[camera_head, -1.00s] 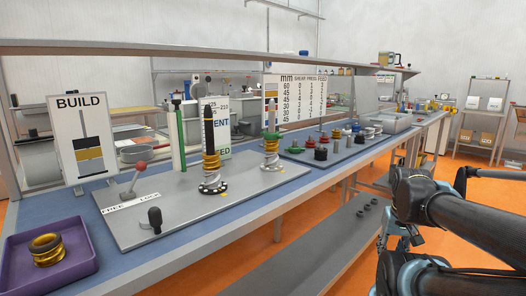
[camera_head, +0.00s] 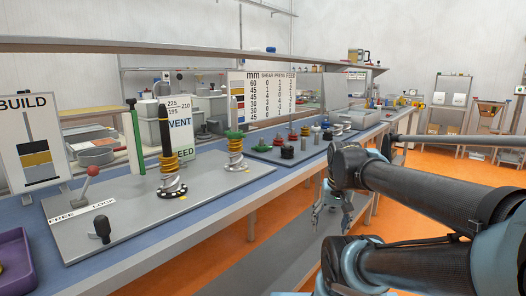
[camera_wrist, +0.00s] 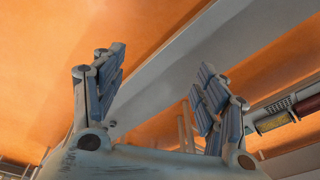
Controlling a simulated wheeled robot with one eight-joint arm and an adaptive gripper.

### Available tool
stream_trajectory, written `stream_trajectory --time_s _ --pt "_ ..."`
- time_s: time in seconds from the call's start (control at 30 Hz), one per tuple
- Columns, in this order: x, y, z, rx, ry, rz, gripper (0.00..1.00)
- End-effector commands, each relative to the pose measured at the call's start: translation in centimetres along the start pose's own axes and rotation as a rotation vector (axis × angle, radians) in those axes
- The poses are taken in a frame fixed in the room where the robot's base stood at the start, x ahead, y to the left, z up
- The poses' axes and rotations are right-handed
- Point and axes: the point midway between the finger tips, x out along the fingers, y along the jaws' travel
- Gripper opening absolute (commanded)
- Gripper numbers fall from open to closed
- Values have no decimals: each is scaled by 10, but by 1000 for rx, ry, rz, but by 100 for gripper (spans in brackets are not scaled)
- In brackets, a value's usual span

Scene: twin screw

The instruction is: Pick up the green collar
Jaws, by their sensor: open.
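A green collar-like piece (camera_head: 235,135) sits at the top of the right-hand screw post (camera_head: 236,155), which has yellow rings on it and stands on the grey plate. A smaller green piece (camera_head: 262,148) lies among parts on the dark tray behind; I cannot tell its shape. My gripper (camera_head: 333,213) hangs in front of the bench, below its top and to the right of the post, apart from both green pieces. In the wrist view its two fingers (camera_wrist: 162,58) are spread with nothing between them.
The left post (camera_head: 166,150) has a dark top and yellow rings. A red-knobbed lever (camera_head: 90,180) and black knob (camera_head: 101,229) stand on the grey plate (camera_head: 130,215). A purple tray (camera_head: 14,255) is at the left edge. A shelf rail (camera_head: 130,48) runs above the bench.

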Motion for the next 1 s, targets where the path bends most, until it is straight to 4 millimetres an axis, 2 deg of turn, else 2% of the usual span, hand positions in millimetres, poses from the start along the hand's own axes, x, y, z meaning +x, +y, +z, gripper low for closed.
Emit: stream_trajectory --time_s 0.03,0.2,0.4,0.7,1.0 --pt "-16 -7 -17 57 -3 -12 66" --pt "-65 -33 -73 310 -23 -59 66" --pt "-114 -64 -138 601 -63 -105 66" --pt "-175 -119 -240 1044 -157 -153 66" --pt "-216 -179 -337 1479 -284 -164 66"
